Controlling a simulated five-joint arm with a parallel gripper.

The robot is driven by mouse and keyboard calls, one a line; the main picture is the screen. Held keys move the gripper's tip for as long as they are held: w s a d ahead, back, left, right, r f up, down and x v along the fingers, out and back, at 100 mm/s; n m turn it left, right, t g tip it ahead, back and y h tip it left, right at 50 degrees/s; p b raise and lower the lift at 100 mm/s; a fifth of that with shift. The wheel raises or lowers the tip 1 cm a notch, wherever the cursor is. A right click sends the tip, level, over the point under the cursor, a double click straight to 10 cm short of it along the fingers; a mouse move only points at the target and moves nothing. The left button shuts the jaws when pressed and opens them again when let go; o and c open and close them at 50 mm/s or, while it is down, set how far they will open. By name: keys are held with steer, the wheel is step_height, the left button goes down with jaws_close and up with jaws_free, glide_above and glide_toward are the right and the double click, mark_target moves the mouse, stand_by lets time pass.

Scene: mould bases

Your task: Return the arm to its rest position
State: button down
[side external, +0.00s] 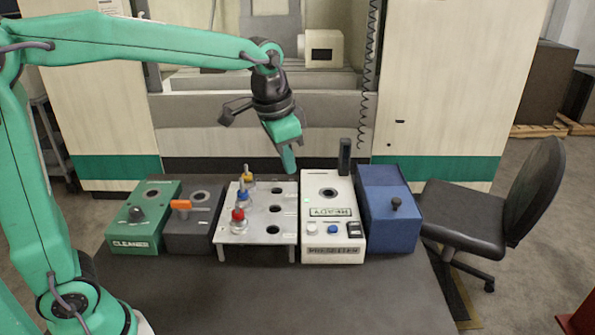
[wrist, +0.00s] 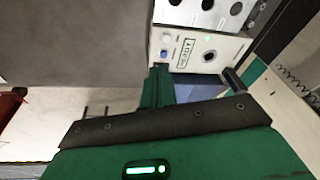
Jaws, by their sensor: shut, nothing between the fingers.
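My gripper (side external: 289,160) hangs from the outstretched green arm in the side external view. Its fingers point down and are shut with nothing between them. It is above the area behind the metal rack (side external: 285,224) and the white box (side external: 333,200), apart from both. In the wrist view my gripper's green finger (wrist: 158,85) shows in the middle, and the white box (wrist: 212,50) lies beyond it.
A green box (side external: 140,215), a dark grey box with an orange handle (side external: 185,232) and a blue box (side external: 388,215) stand in the row. The rack holds red, blue and yellow-topped pieces. A black chair (side external: 470,215) is at right. The front table (side external: 290,300) is clear.

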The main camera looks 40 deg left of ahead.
steer(key=s+a+f+n+t, duration=0.1)
steer(key=s+a+n, duration=0.1)
steer(key=s, duration=0.7)
steer(key=s+a+f+n+t, duration=0.1)
steer(key=s+a, duration=0.3)
steer(key=s, duration=0.5)
steer(key=shift+s+n+t, duration=0.15)
steer(key=shift+n+t, duration=0.35)
steer(key=shift+n, duration=0.4)
